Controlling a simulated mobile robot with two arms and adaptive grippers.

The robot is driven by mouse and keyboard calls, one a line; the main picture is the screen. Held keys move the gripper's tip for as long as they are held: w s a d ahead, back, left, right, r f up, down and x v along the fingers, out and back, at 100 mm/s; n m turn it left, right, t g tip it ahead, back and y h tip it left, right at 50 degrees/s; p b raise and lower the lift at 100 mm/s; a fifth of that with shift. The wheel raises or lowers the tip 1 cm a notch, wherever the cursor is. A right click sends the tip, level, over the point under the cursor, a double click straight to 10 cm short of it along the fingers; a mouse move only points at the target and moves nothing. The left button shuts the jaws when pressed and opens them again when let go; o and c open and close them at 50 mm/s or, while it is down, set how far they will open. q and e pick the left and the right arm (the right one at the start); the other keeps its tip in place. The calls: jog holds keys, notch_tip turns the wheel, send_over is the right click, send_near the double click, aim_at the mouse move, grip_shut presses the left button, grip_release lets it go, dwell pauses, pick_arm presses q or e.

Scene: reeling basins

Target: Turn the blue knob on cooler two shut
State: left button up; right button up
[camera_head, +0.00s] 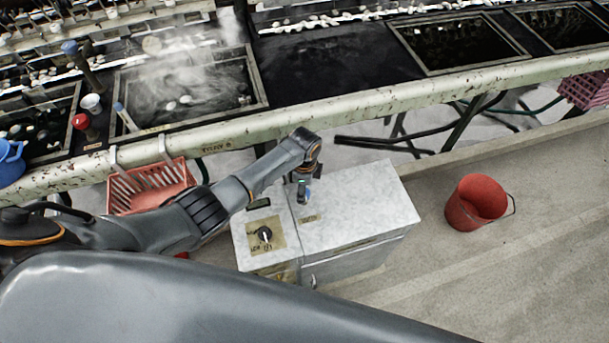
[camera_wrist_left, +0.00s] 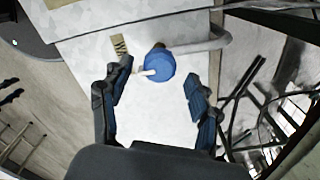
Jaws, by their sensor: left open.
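A white-topped cooler (camera_head: 355,205) stands below the basin bench in the head view. A round blue knob (camera_wrist_left: 159,66) with a pale pointer shows in the left wrist view, beside a bent grey pipe (camera_wrist_left: 205,44). A small label (camera_wrist_left: 121,47) lies next to it; I cannot read a number on it. My left gripper (camera_head: 303,175) is over the cooler's top in the head view. In the left wrist view its fingers (camera_wrist_left: 158,88) are open, one on each side of the knob's line, with a gap to it. My right gripper is not in view.
A black dial (camera_head: 264,235) sits on a tan plate at the cooler's left. A red bucket (camera_head: 477,203) stands on the floor to the right. A red basket (camera_head: 150,187) is at the left, under the bench rail (camera_head: 330,113). Steam rises from a basin.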

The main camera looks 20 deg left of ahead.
pick_arm(q)
notch_tip(320, 180, up, 11)
jog(key=shift+f, duration=0.2)
jog(key=shift+s+f, duration=0.1)
dwell(0.5)
